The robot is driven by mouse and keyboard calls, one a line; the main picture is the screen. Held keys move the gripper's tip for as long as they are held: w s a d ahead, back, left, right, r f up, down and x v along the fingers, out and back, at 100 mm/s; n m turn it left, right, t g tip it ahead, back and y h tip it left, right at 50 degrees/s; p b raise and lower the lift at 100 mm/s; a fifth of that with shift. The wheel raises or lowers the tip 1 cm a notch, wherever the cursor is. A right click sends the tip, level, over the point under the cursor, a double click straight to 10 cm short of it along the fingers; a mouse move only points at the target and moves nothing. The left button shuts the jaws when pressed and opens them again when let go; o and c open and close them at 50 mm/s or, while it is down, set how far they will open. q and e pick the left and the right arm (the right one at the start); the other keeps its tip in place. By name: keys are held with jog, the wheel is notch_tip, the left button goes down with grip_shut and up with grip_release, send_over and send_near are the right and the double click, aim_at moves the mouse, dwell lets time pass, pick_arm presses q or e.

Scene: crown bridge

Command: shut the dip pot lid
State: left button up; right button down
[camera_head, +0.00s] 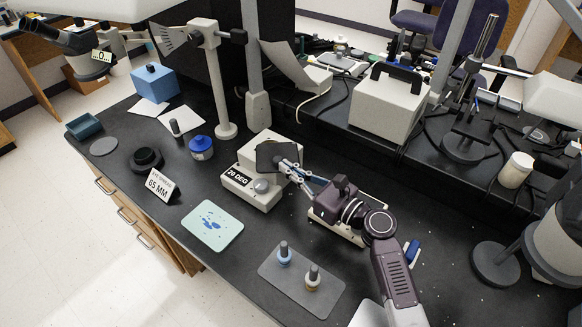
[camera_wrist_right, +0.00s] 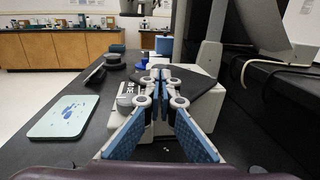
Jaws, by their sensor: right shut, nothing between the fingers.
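The dip pot (camera_head: 234,186) is a white box with a "20 DEG" label on its front and a grey knob on top. Its dark, square lid (camera_head: 272,152) appears tilted above the body; the fingers hide part of it. In the right wrist view, the dark lid (camera_wrist_right: 203,88) slants behind and to the right of the fingertips, above the pale body (camera_wrist_right: 208,112). My right gripper (camera_head: 291,167) is shut and empty, its fingertips at the lid's right side. I cannot tell whether they touch it. It also shows in the right wrist view (camera_wrist_right: 161,72). My left gripper is out of view.
A mint-green pad (camera_head: 212,226) lies left of the pot. A grey tray (camera_head: 273,272) with two small bottles is in front. A "65 MM" sign (camera_head: 159,185) and a blue jar (camera_head: 201,148) stand further left. A post (camera_head: 257,105) rises behind the pot.

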aim_at(262, 163)
jog(key=shift+t, duration=0.3)
jog(key=shift+w+a+p, duration=0.25)
jog(key=shift+w+a, duration=0.1)
jog(key=shift+a, duration=0.55)
jog(key=shift+w+a+p, duration=0.25)
jog(key=shift+w+a, duration=0.05)
jog(key=shift+a, duration=0.55)
jog(key=shift+w+a+p, duration=0.25)
jog(key=shift+w+a, duration=0.1)
jog(key=shift+a, duration=0.55)
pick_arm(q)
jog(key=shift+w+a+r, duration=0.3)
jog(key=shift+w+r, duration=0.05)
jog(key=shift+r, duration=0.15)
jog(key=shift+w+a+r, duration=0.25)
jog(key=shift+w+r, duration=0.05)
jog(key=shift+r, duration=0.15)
pick_arm(e)
jog(key=shift+x, duration=1.15)
